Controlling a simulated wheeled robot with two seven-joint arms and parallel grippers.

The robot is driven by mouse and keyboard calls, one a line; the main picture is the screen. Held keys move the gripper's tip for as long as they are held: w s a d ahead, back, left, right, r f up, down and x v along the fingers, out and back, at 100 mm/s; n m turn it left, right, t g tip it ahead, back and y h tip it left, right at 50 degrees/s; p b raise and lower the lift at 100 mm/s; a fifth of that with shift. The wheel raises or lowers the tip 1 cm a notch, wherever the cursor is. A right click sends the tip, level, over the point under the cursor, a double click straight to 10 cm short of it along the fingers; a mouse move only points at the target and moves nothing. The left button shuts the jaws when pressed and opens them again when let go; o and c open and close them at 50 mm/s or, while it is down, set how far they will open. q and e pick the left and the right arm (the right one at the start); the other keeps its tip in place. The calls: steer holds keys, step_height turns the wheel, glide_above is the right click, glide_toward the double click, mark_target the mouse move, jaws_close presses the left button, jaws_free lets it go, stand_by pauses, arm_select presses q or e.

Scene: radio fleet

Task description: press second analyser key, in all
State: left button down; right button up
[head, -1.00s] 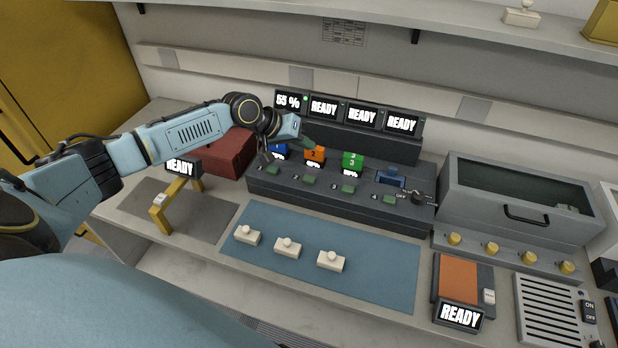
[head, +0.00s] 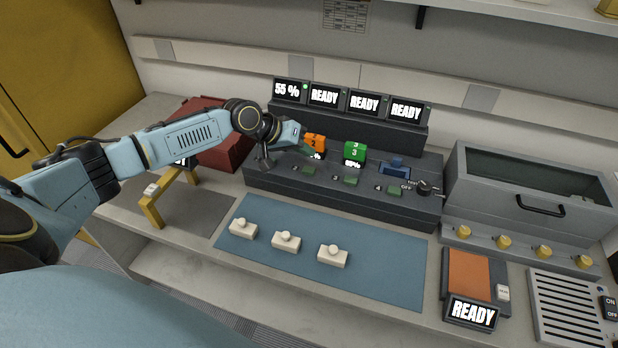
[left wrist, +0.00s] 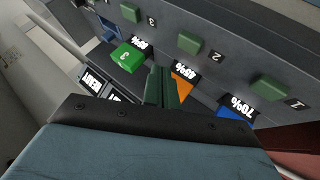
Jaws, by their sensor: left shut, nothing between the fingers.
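The grey analyser (head: 283,181) has a row of green keys along its front. The second key (head: 310,171) is clear in the head view, and the left wrist view shows it beside the number 2 (left wrist: 190,43). The key marked 1 (left wrist: 270,87) is hidden by my arm in the head view. My left gripper (head: 304,150) is shut and empty, with its dark green fingers (left wrist: 163,85) near the orange radio (head: 317,142). The fingertips appear apart from the second key. The green radio (head: 355,152) stands to the right; the blue radio (left wrist: 220,112) shows only in the wrist view.
Behind are several screens, one reading 55 % (head: 288,91) and others READY. A blue mat (head: 385,270) with white knobbed blocks (head: 286,241) lies in front.

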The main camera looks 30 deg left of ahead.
mark_target(305, 171)
arm_select(q)
steer(key=shift+f+b, duration=0.45)
steer(key=shift+f, duration=1)
arm_select(e)
steer(key=shift+f, duration=0.85)
arm_select(q)
steer(key=shift+f, duration=0.1)
steer(key=shift+f, duration=0.35)
arm_select(e)
steer(key=shift+f, duration=0.1)
arm_select(q)
steer(key=shift+f+b, duration=0.3)
steer(key=shift+f, duration=0.2)
arm_select(e)
steer(key=shift+f, duration=0.2)
arm_select(q)
steer(key=shift+r, duration=0.15)
arm_select(e)
steer(key=shift+r, duration=0.1)
arm_select(q)
steer(key=shift+r+p, duration=0.75)
steer(key=shift+p, duration=0.2)
arm_select(e)
steer(key=shift+r, duration=0.8)
